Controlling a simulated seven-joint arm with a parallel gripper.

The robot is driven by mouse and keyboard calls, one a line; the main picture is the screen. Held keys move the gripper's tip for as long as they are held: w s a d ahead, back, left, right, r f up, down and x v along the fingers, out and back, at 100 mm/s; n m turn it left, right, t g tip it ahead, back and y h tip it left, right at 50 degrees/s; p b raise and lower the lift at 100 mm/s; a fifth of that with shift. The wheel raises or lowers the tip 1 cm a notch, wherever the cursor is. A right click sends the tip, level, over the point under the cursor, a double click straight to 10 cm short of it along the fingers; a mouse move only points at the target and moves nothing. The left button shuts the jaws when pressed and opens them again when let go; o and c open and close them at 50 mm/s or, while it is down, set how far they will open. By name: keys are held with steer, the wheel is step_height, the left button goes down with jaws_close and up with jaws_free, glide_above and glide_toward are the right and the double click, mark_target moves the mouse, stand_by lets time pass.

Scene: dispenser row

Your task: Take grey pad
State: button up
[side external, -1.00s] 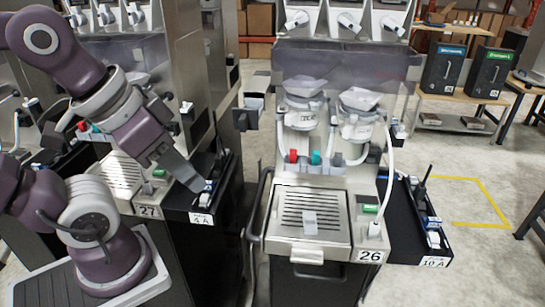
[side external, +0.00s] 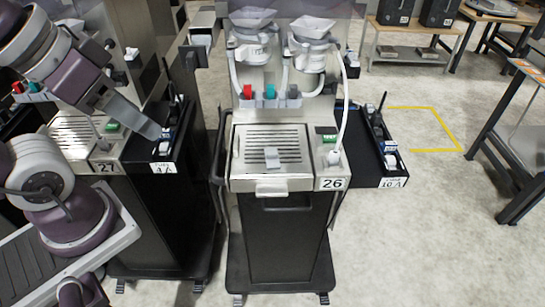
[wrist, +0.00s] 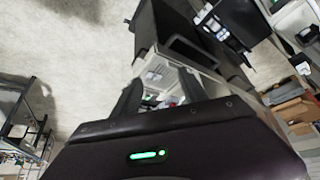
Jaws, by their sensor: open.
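A small light-grey pad-like block (side external: 272,157) sits on the slotted drip grille (side external: 290,143) of dispenser 26. I cannot tell for certain that it is the grey pad. My gripper (side external: 154,131) is at the left, by the black side tray labelled 4 A (side external: 148,165), apart from the grey block. Small white, blue and dark items (side external: 164,146) lie in that tray, too small to make out. In the wrist view, my open gripper (wrist: 158,88) shows two dark fingers with a gap between them; no held object is visible.
Dispenser 26 (side external: 278,215) stands mid-picture, with cups and tubes above its grille. Dispenser 27 (side external: 80,145) is to the left. A black side tray labelled 10 A (side external: 365,160) holds small items. Open floor lies to the right, with a table (side external: 515,95) beyond.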

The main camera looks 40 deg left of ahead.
step_height(320, 180, up, 6)
steer(key=m+g+y, duration=0.3)
steer(key=m, duration=2.3)
glide_above(272, 152)
steer(key=s+d, duration=0.3)
step_height(272, 152, down, 19)
steer(key=x, duration=0.5)
steer(key=w+x, duration=0.1)
steer(key=x, duration=0.1)
steer(key=shift+a+f, duration=0.1)
steer(key=shift+a, duration=0.25)
jaws_close()
